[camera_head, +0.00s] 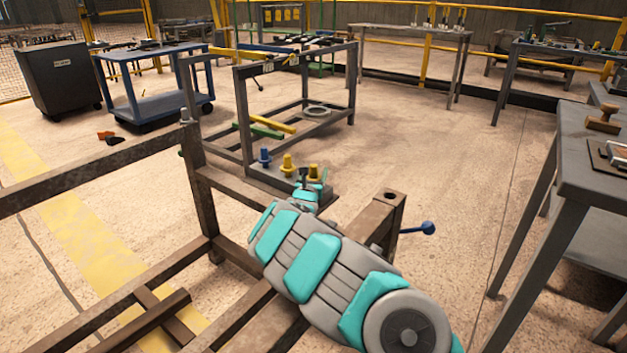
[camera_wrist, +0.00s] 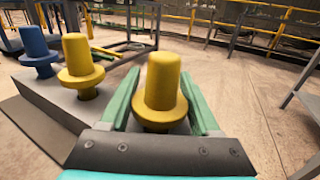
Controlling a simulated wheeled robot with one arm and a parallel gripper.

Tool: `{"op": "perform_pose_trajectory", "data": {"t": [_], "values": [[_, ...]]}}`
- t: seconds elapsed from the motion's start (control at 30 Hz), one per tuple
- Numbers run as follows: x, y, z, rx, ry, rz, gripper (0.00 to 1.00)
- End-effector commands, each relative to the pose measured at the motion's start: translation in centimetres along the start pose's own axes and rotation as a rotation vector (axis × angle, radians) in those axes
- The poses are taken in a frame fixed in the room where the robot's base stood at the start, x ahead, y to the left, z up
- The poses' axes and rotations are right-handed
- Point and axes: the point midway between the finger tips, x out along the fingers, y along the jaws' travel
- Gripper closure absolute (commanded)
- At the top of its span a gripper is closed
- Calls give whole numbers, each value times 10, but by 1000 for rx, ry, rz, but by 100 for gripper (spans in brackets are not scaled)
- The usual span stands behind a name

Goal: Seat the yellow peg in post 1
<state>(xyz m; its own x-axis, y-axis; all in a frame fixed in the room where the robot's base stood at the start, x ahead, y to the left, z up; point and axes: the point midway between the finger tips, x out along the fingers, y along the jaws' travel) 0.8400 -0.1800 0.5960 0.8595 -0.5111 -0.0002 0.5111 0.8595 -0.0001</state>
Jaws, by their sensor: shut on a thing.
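My gripper (camera_head: 316,183) is shut on a yellow peg (camera_wrist: 162,82); its green fingers lie on both sides of the peg, which has a rounded top and a wide collar. The peg's lower end is hidden, so I cannot tell whether it is clear of the grey block (camera_wrist: 40,100). A second yellow peg (camera_wrist: 80,62) and a blue peg (camera_wrist: 37,48) stand upright on that block, left of my gripper. A brown steel post (camera_head: 390,196) with a hole in its top stands right of my arm. No post number is legible, so I cannot tell which is post 1.
A blue-knobbed handle (camera_head: 428,228) sticks out beside the brown post. Brown frame rails (camera_head: 90,175) cross the left front. A grey table (camera_head: 590,180) stands at the right. A grey rack (camera_head: 300,105) stands behind the pegs. Open floor (camera_head: 450,150) lies between rack and table.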

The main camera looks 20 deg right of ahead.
Motion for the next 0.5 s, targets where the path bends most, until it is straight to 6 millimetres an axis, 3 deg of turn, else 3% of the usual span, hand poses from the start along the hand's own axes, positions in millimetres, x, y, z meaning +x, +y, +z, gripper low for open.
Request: {"op": "perform_pose_trajectory", "data": {"t": [0.03,0.27,0.5], "values": [[0,0,0,0,0,0,74],[0,0,0,0,0,0,99],[0,0,0,0,0,0,100]]}}
